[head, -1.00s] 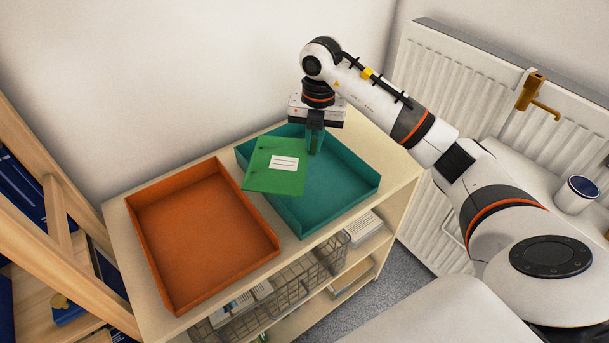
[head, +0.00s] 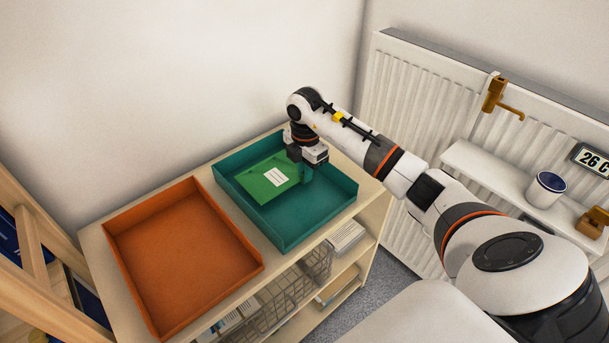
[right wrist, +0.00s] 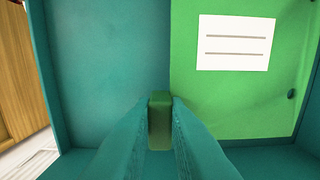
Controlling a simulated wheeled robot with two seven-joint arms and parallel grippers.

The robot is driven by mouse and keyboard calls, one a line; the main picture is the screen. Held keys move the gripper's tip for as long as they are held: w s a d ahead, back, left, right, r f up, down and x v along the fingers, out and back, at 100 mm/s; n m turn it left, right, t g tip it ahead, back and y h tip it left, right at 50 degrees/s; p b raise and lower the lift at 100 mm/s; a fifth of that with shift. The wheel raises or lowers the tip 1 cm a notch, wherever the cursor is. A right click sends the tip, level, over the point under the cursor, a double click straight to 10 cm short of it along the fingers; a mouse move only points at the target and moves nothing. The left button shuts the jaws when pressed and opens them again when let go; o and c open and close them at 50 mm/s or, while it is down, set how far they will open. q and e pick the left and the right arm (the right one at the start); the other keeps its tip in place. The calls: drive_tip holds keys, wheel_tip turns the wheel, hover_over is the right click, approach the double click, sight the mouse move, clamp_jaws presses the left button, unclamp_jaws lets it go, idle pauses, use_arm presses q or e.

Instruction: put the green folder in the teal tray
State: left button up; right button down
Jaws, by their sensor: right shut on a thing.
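The green folder (head: 265,184) with a white label is within the walls of the teal tray (head: 329,215), toward its left side. My right gripper (head: 307,176) reaches down into the tray at the folder's right edge. In the right wrist view, the fingers (right wrist: 160,122) are shut on a small green tab at the edge of the folder (right wrist: 240,108). The bare tray floor (right wrist: 105,50) shows to the left of it. I cannot tell whether the folder rests fully on the floor. My left gripper is not in view.
An empty orange tray (head: 185,250) sits left of the teal one on the same shelf unit. A wire basket (head: 285,295) is below. A radiator (head: 420,110) stands behind right, with a white mug (head: 546,189) on a ledge.

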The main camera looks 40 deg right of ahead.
drive_tip(key=shift+f, duration=1.05)
drive_tip(key=c, duration=1.4)
unclamp_jaws()
drive_tip(key=shift+f, duration=0.1)
wheel_tip(320, 180, up, 12)
drive_tip(key=shift+b, duration=0.45)
